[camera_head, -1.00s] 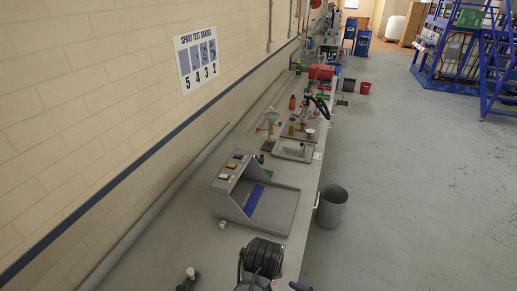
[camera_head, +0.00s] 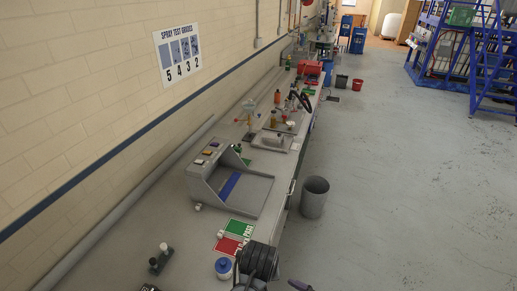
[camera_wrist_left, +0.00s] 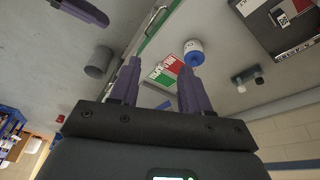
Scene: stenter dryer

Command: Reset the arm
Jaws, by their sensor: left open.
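My left gripper (camera_wrist_left: 160,70) is open in the left wrist view, its two purple fingers apart with nothing held between them. Beyond the fingers, the bench carries a red and green card (camera_wrist_left: 168,72) and a white tub with a blue lid (camera_wrist_left: 194,52). In the head view a dark ridged part of my arm is at the bottom middle. A dark purple tip, likely of my right gripper (camera_head: 299,285), shows at the bottom edge. A similar purple finger shows at the top left of the left wrist view. Its jaw state is hidden.
The long grey bench (camera_head: 120,235) runs along the brick wall. A grey test box (camera_head: 228,188) stands on it, with bottles (camera_head: 277,97) farther back. A grey bin (camera_head: 314,197) stands on the floor beside the bench.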

